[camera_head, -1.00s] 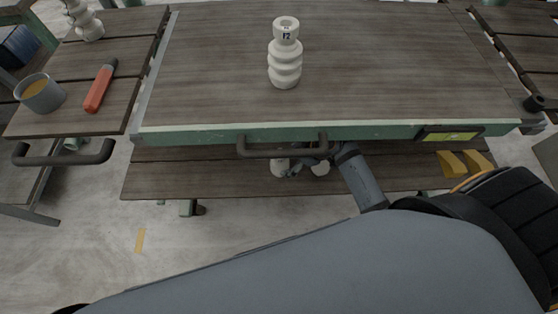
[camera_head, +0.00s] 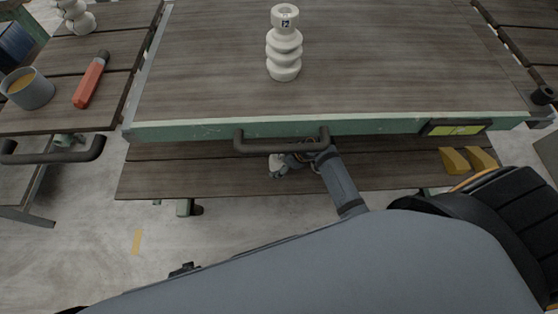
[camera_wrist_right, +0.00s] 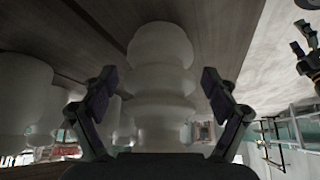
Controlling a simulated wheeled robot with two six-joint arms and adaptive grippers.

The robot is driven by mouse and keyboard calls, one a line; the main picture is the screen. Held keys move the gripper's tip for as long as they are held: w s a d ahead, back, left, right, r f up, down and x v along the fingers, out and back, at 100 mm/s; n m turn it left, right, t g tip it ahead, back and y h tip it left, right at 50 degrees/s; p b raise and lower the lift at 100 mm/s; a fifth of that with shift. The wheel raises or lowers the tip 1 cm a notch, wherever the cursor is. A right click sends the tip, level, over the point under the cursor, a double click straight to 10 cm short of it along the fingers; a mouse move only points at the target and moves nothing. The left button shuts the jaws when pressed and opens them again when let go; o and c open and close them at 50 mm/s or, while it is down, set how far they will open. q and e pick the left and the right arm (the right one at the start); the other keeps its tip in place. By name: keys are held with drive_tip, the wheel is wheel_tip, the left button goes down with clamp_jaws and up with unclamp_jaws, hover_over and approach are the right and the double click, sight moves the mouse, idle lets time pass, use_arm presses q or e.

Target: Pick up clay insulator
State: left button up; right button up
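A white ribbed clay insulator (camera_wrist_right: 160,85) fills the middle of the right wrist view. My right gripper (camera_wrist_right: 158,95) is open, with one finger on each side of it and a visible gap at each finger. In the head view my right gripper (camera_head: 300,160) is under the tabletop, above the lower shelf, partly hidden by the table's handle. A small white shape (camera_head: 277,167) shows beside it. Another white insulator (camera_head: 285,50), marked 12, stands upright on the tabletop. What looks like my left gripper (camera_wrist_right: 301,40) shows at the right wrist view's upper right, its fingers apart.
The tabletop (camera_head: 390,60) has a green front edge and a dark handle (camera_head: 282,146) over the lower shelf (camera_head: 160,180). More pale rounded pieces (camera_wrist_right: 22,90) stand left in the wrist view. Yellow blocks (camera_head: 468,159) lie at the shelf's right. A mug (camera_head: 30,90) stands at left.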

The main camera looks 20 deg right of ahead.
drive_tip(key=c, duration=1.5)
